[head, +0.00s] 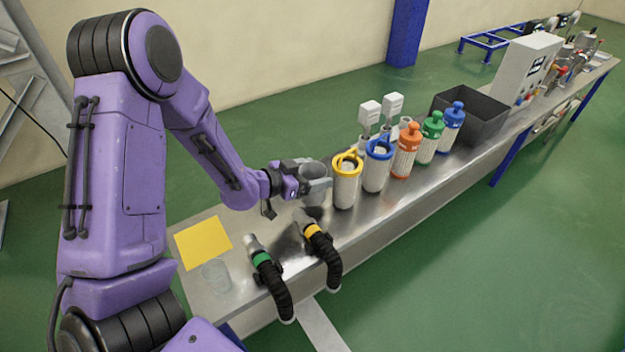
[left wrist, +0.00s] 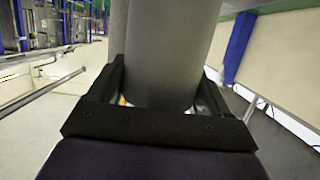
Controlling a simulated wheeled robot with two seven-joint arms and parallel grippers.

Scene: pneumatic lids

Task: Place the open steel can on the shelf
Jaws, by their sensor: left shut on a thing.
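The open steel can (head: 313,184) is a grey cylinder with an open top, just left of the yellow-ringed canister. My left gripper (head: 318,183) is shut around it from the left side. In the left wrist view the can (left wrist: 172,50) stands between the two black fingers (left wrist: 165,100) and fills the middle of the picture. The can is about upright at the steel bench. I cannot tell whether its base touches the bench top. My right gripper is not in view. I cannot make out which surface is the shelf.
The steel bench (head: 400,205) runs to the back right. A yellow-ringed canister (head: 346,185), a blue-ringed one (head: 377,170) and several lidded ones stand beside the can. Two black hoses (head: 325,255) (head: 275,285), a yellow sheet (head: 203,242) and a clear glass (head: 216,275) are in front.

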